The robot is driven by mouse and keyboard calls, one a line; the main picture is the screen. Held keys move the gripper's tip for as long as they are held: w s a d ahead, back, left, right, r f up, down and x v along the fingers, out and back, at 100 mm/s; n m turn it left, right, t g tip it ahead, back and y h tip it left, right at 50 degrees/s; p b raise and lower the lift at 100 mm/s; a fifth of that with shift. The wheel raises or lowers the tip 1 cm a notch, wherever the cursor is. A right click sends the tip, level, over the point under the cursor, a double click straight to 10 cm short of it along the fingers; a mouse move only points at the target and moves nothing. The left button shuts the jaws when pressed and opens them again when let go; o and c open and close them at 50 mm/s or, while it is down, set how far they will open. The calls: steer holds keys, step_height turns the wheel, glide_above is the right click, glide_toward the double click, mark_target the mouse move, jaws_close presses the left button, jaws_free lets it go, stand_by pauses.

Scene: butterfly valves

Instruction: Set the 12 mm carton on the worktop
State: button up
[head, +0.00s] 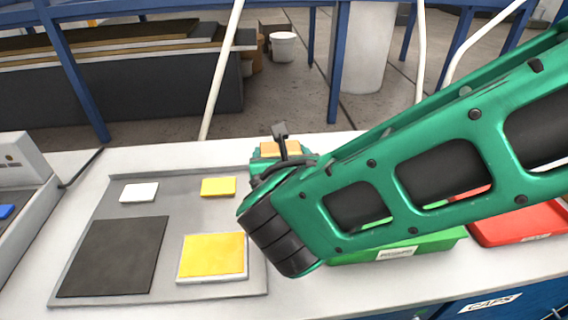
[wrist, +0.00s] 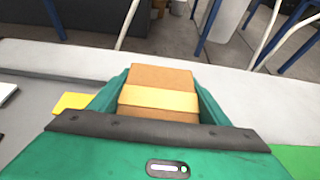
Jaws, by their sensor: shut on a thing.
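A brown carton with a pale yellow band (wrist: 160,98) is between the green jaws of my gripper (wrist: 158,95) in the wrist view. My gripper is shut on it. In the head view a small orange-brown part of the carton (head: 281,149) shows beyond my green arm; the rest is hidden. The white worktop (head: 215,158) lies beneath, and the carton is near its far edge. I cannot tell whether the carton touches the worktop. No size marking on it is readable.
A grey tray (head: 185,205) on the left holds a black pad (head: 115,256), a yellow-topped block (head: 213,256), a yellow piece (head: 218,187) and a white piece (head: 139,192). A green bin (head: 400,247) and a red bin (head: 520,223) stand right. Blue posts rise behind.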

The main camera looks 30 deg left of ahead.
steer(key=x, duration=0.4)
steer(key=shift+w+d+f, duration=0.15)
steer(key=shift+d+f, duration=0.15)
steer(key=shift+f, duration=1.95)
steer(key=shift+f, duration=0.1)
steer(key=o, duration=1.8)
steer(key=shift+f, duration=0.1)
steer(key=shift+o, duration=0.2)
